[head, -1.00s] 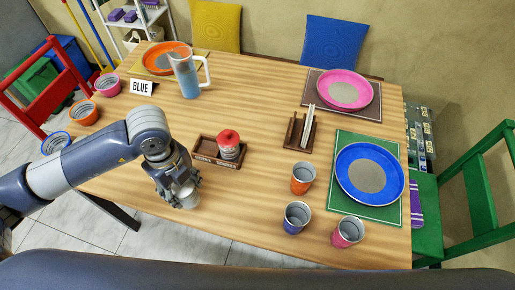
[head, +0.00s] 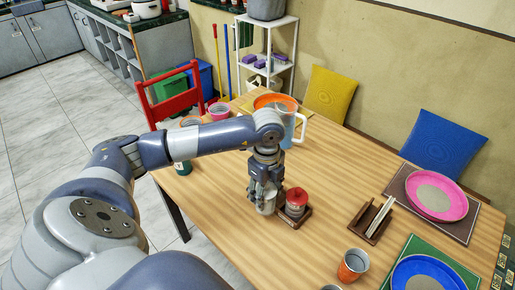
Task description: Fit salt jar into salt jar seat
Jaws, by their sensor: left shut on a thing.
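My left gripper (head: 264,196) points down and is shut on a small pale jar, the salt jar (head: 267,208). The fingers hide much of it. A small dark wooden caddy (head: 293,224) stands on the table, with a red-lidded jar (head: 296,198) upright in its right part. The salt jar is at the left end of the caddy, close beside the red-lidded jar. The gripper covers that end, so I cannot tell whether the jar is inside the seat or just above it. My right gripper is not in view.
A pitcher (head: 289,128) stands behind the arm, near an orange plate (head: 275,101). A wooden holder (head: 372,218) with white items is right of the caddy. An orange cup (head: 353,264) and a blue plate (head: 428,274) are nearer. The table between caddy and holder is clear.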

